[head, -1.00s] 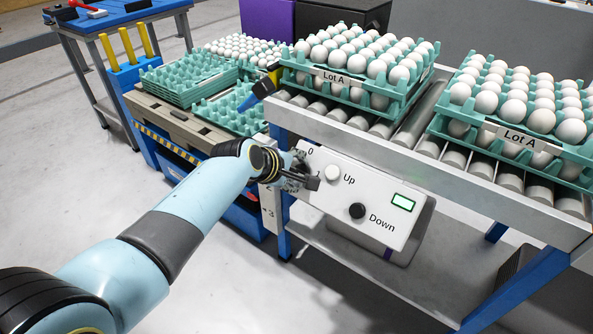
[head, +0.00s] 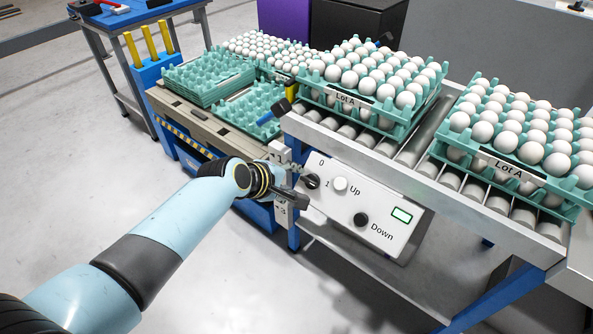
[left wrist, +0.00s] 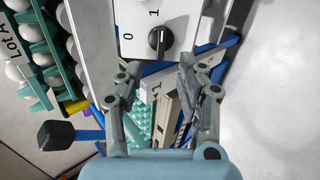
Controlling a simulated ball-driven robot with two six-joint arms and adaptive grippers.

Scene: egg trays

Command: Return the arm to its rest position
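My left arm (head: 183,218) reaches in from the lower left of the head view. Its left gripper (head: 294,183) is just left of the control panel's black rotary knob (head: 311,181). In the left wrist view the two fingers of the left gripper (left wrist: 158,78) are spread apart with nothing between them. The knob also shows there (left wrist: 158,40), ahead of the fingertips and clear of them. Its white mark points toward the 1. My right gripper is not in view.
The control panel (head: 385,228) has a white Up button (head: 340,184) and a black Down button (head: 361,220). Egg trays labelled Lot A (head: 376,122) stand on the roller conveyor. Empty green trays (head: 203,91) sit on the bench behind. Open floor (head: 60,190) lies to the left.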

